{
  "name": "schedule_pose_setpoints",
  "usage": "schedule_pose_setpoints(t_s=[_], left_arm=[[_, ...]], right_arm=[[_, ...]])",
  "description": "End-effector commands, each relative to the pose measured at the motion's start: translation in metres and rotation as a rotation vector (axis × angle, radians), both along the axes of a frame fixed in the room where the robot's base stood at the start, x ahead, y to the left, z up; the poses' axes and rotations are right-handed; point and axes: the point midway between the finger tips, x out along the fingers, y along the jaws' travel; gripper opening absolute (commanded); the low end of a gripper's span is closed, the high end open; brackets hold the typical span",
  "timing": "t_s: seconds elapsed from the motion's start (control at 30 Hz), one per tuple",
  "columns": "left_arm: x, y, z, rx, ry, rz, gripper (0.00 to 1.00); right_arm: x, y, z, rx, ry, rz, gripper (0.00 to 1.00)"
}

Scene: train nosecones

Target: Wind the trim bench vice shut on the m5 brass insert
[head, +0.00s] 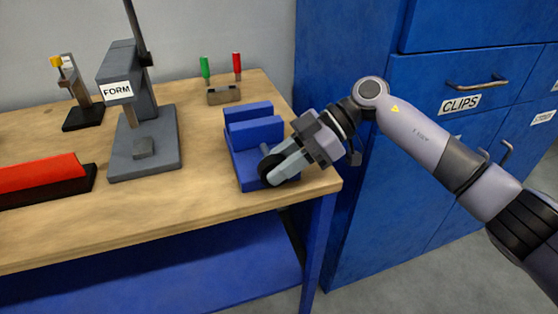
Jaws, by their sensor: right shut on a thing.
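The blue bench vice (254,129) stands at the right front corner of the wooden bench. Its two jaw blocks lie one behind the other, with a narrow dark gap between them. My right gripper (272,170) is at the front of the vice, shut on the vice's handle, a dark round part mostly hidden by the fingers. I cannot make out the brass insert in the jaws; it is hidden or too small to tell. My left gripper is not in view.
A grey press labelled FORM (145,150) stands left of the vice. A holder (224,95) with green and red handled tools sits behind. A red block (42,173) and a small yellow-topped stand (83,116) are further left. Blue cabinets (440,120) rise at the right.

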Motion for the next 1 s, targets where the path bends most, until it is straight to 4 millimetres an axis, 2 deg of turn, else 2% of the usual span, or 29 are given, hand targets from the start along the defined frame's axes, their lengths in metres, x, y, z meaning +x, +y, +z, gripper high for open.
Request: schedule_pose_setpoints(t_s=[0.27,0.3,0.33,0.37,0.67,0.77,1.0], left_arm=[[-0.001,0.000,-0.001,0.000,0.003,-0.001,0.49],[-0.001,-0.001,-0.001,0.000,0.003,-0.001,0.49],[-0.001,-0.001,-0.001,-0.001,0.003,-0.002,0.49],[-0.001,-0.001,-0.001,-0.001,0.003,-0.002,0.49],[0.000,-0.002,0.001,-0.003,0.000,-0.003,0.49],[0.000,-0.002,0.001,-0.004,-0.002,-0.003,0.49],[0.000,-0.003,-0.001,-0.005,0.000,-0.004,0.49]], right_arm=[[0.001,-0.001,0.001,0.001,-0.001,-0.003,0.00],[0.001,-0.001,0.001,0.001,-0.001,-0.003,0.35],[0.001,-0.001,0.001,0.001,-0.001,-0.003,0.44],[0.001,-0.001,0.001,0.000,-0.002,-0.003,0.49],[0.001,-0.002,0.001,-0.001,-0.001,-0.002,0.49],[0.004,-0.010,0.006,-0.002,-0.002,-0.004,0.49],[0.014,-0.041,0.027,-0.001,-0.003,-0.006,0.49]])
